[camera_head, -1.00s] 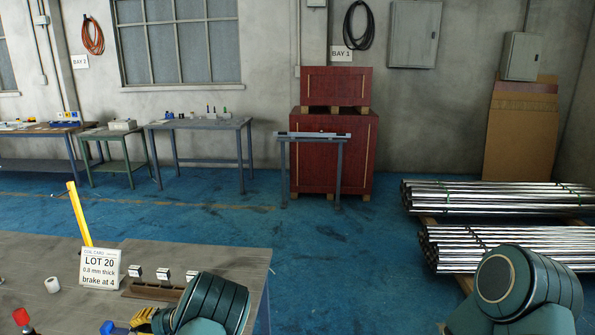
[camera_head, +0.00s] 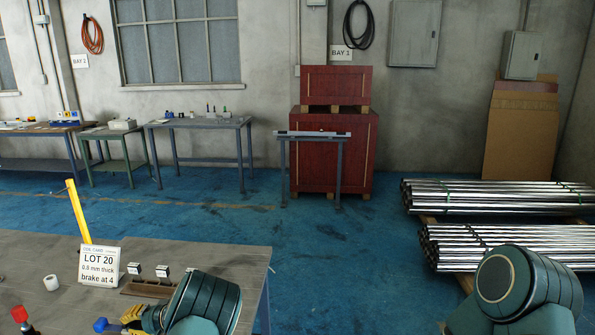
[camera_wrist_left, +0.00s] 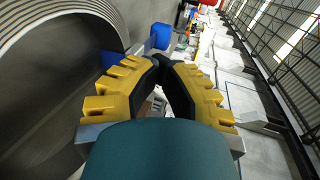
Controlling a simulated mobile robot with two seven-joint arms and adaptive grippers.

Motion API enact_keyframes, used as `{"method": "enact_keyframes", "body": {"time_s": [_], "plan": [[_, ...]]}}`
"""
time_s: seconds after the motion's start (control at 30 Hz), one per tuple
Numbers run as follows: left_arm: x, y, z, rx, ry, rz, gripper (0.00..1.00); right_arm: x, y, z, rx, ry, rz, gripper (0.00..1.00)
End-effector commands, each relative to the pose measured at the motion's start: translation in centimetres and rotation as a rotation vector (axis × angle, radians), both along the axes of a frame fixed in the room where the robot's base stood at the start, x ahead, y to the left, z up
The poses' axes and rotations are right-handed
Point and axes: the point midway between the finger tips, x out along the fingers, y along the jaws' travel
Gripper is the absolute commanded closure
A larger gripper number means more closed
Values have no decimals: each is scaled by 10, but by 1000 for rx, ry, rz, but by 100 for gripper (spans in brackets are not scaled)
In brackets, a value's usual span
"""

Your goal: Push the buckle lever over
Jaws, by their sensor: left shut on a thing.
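My left gripper (camera_head: 125,322) is low in the head view, with yellow fingers pointing left beside a blue piece (camera_head: 101,325). In the left wrist view the dark pads of the gripper (camera_wrist_left: 162,64) converge at their tips. A blue piece (camera_wrist_left: 160,38) shows just past them. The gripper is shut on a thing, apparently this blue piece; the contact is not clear. I cannot make out which part is the buckle lever. A red part (camera_head: 19,314) shows at the lower left. A large ribbed round form (camera_wrist_left: 60,40) fills the left of the wrist view. My right gripper is not seen.
On the grey table (camera_head: 210,254) stand a LOT 20 card (camera_head: 99,266), a yellow bar (camera_head: 78,212), a white roll (camera_head: 51,283) and small silver blocks (camera_head: 162,271) by a brown strip (camera_head: 146,289). Metal tube bundles (camera_head: 500,245) lie at right. The blue floor between is open.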

Motion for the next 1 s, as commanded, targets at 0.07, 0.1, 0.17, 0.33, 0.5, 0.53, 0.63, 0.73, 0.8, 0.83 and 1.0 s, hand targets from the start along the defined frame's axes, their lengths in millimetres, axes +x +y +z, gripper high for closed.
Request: {"method": "enact_keyframes", "body": {"time_s": [0.07, 0.1, 0.17, 0.33, 0.5, 0.53, 0.63, 0.73, 0.8, 0.83, 1.0], "plan": [[-1, 1, -2, -2, 3, 1, 100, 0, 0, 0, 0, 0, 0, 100], [-1, 1, -2, -2, 3, 1, 100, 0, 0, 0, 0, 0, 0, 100], [-1, 1, -2, -2, 3, 1, 100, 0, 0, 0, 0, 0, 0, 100], [-1, 1, -2, -2, 3, 2, 100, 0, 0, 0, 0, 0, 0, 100], [-1, 0, -2, -1, 3, 2, 100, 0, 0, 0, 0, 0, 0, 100], [-1, -1, -2, -1, 3, 2, 100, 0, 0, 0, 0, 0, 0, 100], [-1, -5, -2, -1, 3, 1, 100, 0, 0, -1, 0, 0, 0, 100], [-1, -12, -3, -1, 1, 1, 100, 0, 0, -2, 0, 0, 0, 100], [-1, -17, -3, -1, 1, 1, 100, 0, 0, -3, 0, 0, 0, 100], [-2, -19, -3, -1, 1, 1, 100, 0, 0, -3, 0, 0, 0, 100], [-2, -32, -3, 0, 1, 0, 100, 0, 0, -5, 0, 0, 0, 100]]}}
